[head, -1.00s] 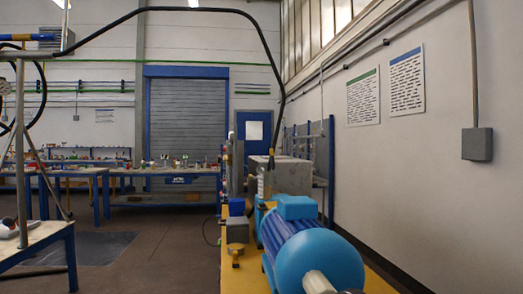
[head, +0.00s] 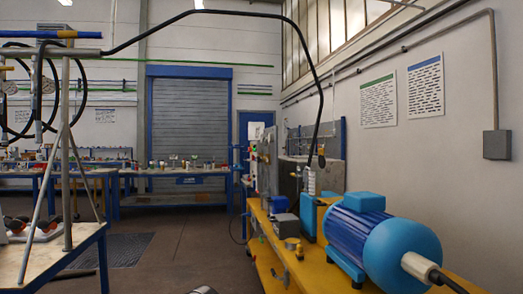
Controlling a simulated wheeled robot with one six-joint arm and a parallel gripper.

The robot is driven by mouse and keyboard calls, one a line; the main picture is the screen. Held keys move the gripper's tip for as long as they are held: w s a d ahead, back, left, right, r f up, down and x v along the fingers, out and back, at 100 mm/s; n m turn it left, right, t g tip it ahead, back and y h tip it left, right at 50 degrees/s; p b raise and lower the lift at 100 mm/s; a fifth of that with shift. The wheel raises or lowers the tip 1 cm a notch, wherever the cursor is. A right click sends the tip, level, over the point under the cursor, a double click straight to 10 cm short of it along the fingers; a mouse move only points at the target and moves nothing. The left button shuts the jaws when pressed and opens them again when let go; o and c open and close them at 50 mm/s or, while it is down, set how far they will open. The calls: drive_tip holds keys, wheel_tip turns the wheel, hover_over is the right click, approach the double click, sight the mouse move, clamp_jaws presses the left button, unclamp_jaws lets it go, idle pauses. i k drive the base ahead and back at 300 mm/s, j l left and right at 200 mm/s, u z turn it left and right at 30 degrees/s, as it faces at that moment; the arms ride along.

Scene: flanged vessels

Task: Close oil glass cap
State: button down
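I cannot make out the oil glass or its cap for certain. A small brass-coloured fitting (head: 291,243) sits on the yellow bench in front of a grey box (head: 286,225); whether it belongs to the oil glass I cannot tell. Behind it stands an upright blue unit (head: 308,217) with a pale ribbed cylinder (head: 311,183) above it. My gripper is not recognisable in view. Only a small grey rounded piece shows at the bottom edge, too cut off to identify.
A large blue motor (head: 375,240) stands on the yellow bench (head: 262,217) at right. A black hose (head: 318,95) arches overhead. A table (head: 60,262) with a metal stand is at left. Open floor (head: 185,245) lies between. Benches with small items line the back.

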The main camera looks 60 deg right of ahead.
sight(321, 160)
drive_tip(key=i+j, duration=0.15)
drive_tip(key=i, duration=0.4)
drive_tip(key=i+j, duration=0.15)
drive_tip(key=i, duration=0.45)
drive_tip(key=i+z, duration=0.2)
drive_tip(key=z, duration=0.2)
drive_tip(key=i+z, duration=0.5)
drive_tip(key=z, duration=0.25)
drive_tip(key=i+j+z, duration=0.15)
drive_tip(key=z, duration=0.2)
drive_tip(key=i, duration=0.05)
